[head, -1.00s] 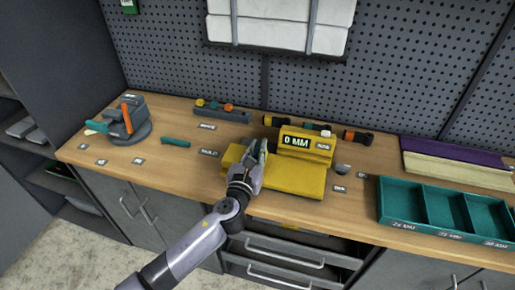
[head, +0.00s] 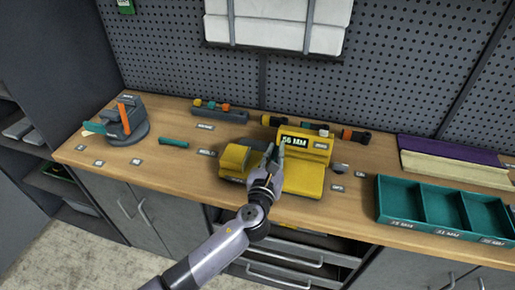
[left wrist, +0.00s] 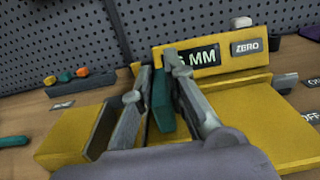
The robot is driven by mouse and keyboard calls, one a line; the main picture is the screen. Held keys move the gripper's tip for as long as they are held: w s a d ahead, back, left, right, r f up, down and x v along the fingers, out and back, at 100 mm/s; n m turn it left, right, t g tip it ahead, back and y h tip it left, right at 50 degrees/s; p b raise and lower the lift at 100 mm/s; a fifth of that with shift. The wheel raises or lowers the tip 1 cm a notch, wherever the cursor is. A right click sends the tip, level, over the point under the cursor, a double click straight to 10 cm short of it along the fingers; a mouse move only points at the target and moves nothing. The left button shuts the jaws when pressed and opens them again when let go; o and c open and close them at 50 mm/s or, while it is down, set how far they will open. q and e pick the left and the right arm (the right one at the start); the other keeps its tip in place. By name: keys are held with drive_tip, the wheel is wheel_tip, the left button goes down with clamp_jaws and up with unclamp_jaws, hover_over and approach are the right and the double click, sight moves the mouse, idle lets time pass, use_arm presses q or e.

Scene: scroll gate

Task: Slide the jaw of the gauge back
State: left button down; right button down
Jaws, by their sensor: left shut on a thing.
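The yellow gauge (head: 305,178) stands on the bench, its display (head: 297,141) reading 56 MM. A yellow block (head: 233,160) stands at its left end, with a dark gap between it and the main body. In the left wrist view the gauge body (left wrist: 250,105) is on the right and the yellow block (left wrist: 72,137) on the left. My left gripper (head: 273,155) is over the gauge, in front of the display. It is shut on a teal piece (left wrist: 162,100); its fingers hide where that piece joins. My right gripper is not in view.
A grey fixture with an orange handle (head: 124,118) stands at the left, near a loose teal bar (head: 174,143). A rack with coloured knobs (head: 220,112) is behind. A teal compartment tray (head: 440,206) is at the right. A pegboard wall closes the back.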

use_arm(q)
drive_tip(key=d, duration=0.1)
drive_tip(key=s+d, duration=0.1)
drive_tip(key=d, duration=0.2)
drive_tip(key=shift+s+d, duration=0.25)
drive_tip(key=shift+d, duration=0.1)
drive_tip(key=c, duration=1.6)
unclamp_jaws()
drive_tip(key=shift+d, duration=0.1)
drive_tip(key=shift+s, duration=0.15)
drive_tip(key=v, duration=1.1)
drive_tip(key=shift+s+a, duration=0.25)
drive_tip(key=shift+s, duration=0.05)
